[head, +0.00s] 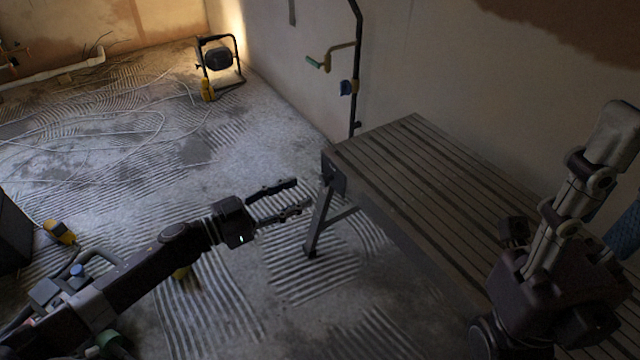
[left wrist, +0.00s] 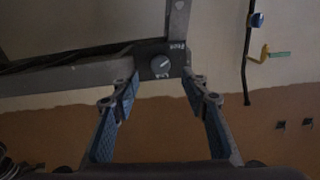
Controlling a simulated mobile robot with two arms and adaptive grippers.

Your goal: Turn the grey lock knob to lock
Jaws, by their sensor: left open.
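The grey lock knob (left wrist: 160,66) sits on a dark plate (left wrist: 151,54) at the end of the slatted bench in the left wrist view. A pale pointer line on it slants up and to the right. Small lettering on the plate is too blurred to read surely. The plate also shows in the head view (head: 334,174), where the knob is hard to make out. My left gripper (head: 300,197) is open and empty, its fingers toward the plate and a little short of it. In the left wrist view its fingertips (left wrist: 160,85) lie either side below the knob. My right gripper is not visible.
The slatted bench (head: 430,165) stands against the right wall on a folding leg (head: 318,222). My right arm is over its near end. A work lamp (head: 218,62), loose cables and a yellow tool (head: 59,232) lie on the floor. A dark pole (head: 357,70) stands by the wall.

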